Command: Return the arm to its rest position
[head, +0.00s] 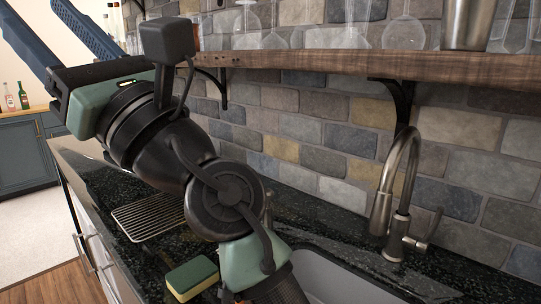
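My gripper (32,8) is raised at the upper left of the head view, above the counter. Its two blue fingers stand wide apart and point up and to the left. The ends of the fingers run to the picture's edge. Only the pale wall shows between them, so it looks open and empty. My arm rises from the bottom middle, bends at a dark round joint and leans up to the left across the counter. It hides part of the counter and brick wall.
A wooden shelf (370,66) with glasses and a metal cup (468,22) runs along the brick wall, close right of my wrist. A tap (400,190) stands behind the sink (335,285). A sponge (192,277) and wire rack (150,216) lie on the dark counter (95,170).

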